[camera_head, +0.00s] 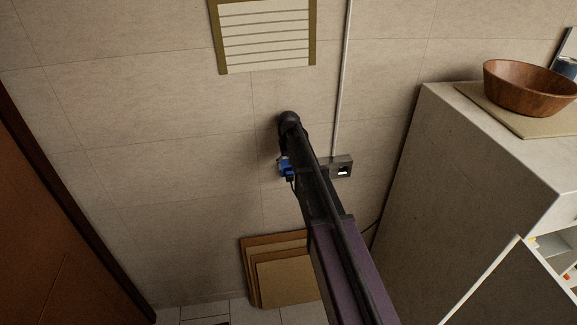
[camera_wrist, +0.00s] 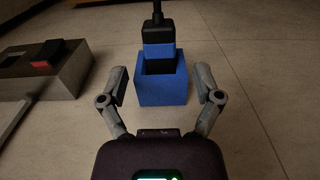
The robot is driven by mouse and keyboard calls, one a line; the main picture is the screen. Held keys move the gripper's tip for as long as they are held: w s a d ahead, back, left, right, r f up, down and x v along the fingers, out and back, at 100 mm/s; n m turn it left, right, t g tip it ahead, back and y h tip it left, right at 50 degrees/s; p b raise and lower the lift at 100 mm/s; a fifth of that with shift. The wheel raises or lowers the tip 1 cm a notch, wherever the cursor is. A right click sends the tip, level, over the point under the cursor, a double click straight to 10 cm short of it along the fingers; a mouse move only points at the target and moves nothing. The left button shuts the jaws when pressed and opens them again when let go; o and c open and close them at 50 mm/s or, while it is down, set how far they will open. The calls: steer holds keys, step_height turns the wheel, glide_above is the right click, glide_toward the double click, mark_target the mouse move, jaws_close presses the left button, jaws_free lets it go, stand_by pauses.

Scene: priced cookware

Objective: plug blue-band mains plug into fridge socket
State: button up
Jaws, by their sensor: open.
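The mains plug (camera_wrist: 158,48) is black with a blue band, and a black cable leaves its far end. It sits in an open blue holder (camera_wrist: 161,92) on the wall. The holder also shows in the head view (camera_head: 286,167), partly behind my arm. My gripper (camera_wrist: 163,78) is open, with one finger on each side of the holder and nothing held. In the head view my gripper is mostly hidden by my arm. A grey wall box (camera_head: 342,168) with a pale mark is right of the holder, probably the socket. In the wrist view the box (camera_wrist: 60,82) is at left, with a black and red part.
A thin conduit (camera_head: 342,80) runs up the wall from the grey box. A vent (camera_head: 266,35) is above. Boards (camera_head: 282,275) lean on the wall below. A pale cabinet (camera_head: 440,200) with a wooden bowl (camera_head: 530,88) stands at right; a brown panel (camera_head: 50,220) is at left.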

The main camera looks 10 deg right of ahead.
mark_target(290, 174)
steer(key=shift+f+b, duration=1.4)
steer(key=shift+f, duration=0.35)
jaws_close()
steer(key=c, duration=0.7)
jaws_free()
jaws_close()
steer(key=shift+s, duration=1.05)
steer(key=shift+s, duration=1.4)
